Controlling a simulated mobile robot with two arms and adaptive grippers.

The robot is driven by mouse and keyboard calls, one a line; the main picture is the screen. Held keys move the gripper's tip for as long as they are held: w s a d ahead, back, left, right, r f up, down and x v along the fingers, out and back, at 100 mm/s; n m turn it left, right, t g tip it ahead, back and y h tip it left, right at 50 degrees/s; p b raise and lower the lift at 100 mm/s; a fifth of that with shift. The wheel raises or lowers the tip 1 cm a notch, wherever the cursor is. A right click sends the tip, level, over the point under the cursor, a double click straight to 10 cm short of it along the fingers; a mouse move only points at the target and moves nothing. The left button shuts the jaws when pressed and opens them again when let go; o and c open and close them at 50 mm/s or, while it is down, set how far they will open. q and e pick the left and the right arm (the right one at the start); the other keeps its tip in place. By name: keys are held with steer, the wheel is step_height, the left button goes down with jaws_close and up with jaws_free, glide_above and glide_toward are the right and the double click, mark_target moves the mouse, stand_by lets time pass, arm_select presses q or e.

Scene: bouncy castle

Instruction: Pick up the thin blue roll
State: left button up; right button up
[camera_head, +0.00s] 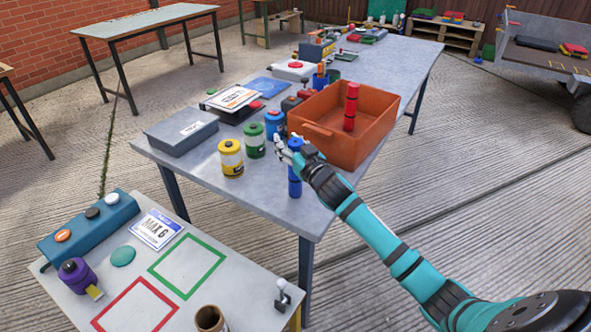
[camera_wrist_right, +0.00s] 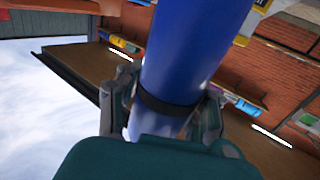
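The thin blue roll (camera_head: 295,186) is upright near the front corner of the long grey table, with a dark band around it. My right gripper (camera_head: 291,150) is at its upper part, coming from the right. In the right wrist view the blue roll (camera_wrist_right: 185,60) runs between the two fingers of my right gripper (camera_wrist_right: 168,110), one on each side and seemingly against it. I cannot tell whether its lower end touches the table. My left gripper is not in view.
An orange crate (camera_head: 320,140) with a red roll (camera_head: 350,105) stands just behind my right gripper. Yellow (camera_head: 231,158), green (camera_head: 255,140) and blue (camera_head: 274,124) canisters stand to the left. A grey case (camera_head: 181,131) lies at the table's left edge. A lower table (camera_head: 195,305) is in front.

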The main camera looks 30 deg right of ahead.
jaws_close()
steer(key=shift+r, duration=0.1)
stand_by(0.5)
